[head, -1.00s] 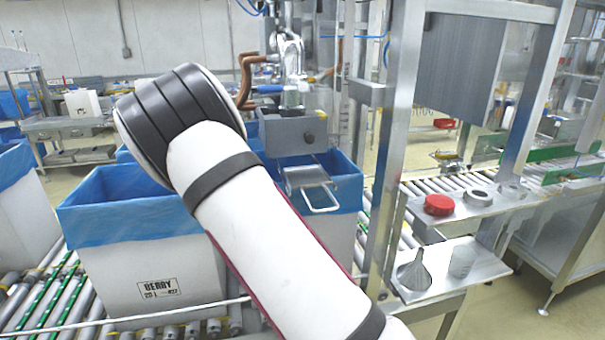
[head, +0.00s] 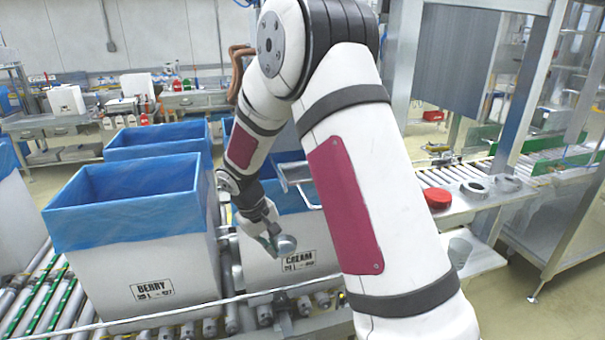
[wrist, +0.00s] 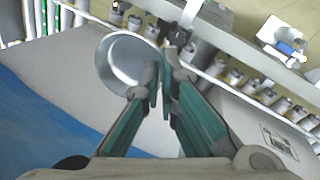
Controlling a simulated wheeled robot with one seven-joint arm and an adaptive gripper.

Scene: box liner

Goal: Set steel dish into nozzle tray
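The steel dish (head: 286,244) is a small round shiny bowl at my gripper's fingertips, in front of the CREAM box. In the wrist view the dish (wrist: 122,62) is seen into its open side, left of the fingers. My gripper (wrist: 160,84) has its green-sided fingers nearly together at the dish's right rim, holding it in the air. In the head view my gripper (head: 275,238) is partly turned away. A metal tray with a looped handle (head: 296,178), apparently the nozzle tray, sits above the CREAM box; my arm hides part of it and the nozzle.
Blue-lined boxes BERRY (head: 130,245) and CREAM (head: 310,238) stand on the roller conveyor (head: 40,300). A steel shelf at right holds a red lid (head: 438,198), a ring (head: 473,188) and a grey cup (head: 459,250). A post and my arm crowd the middle.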

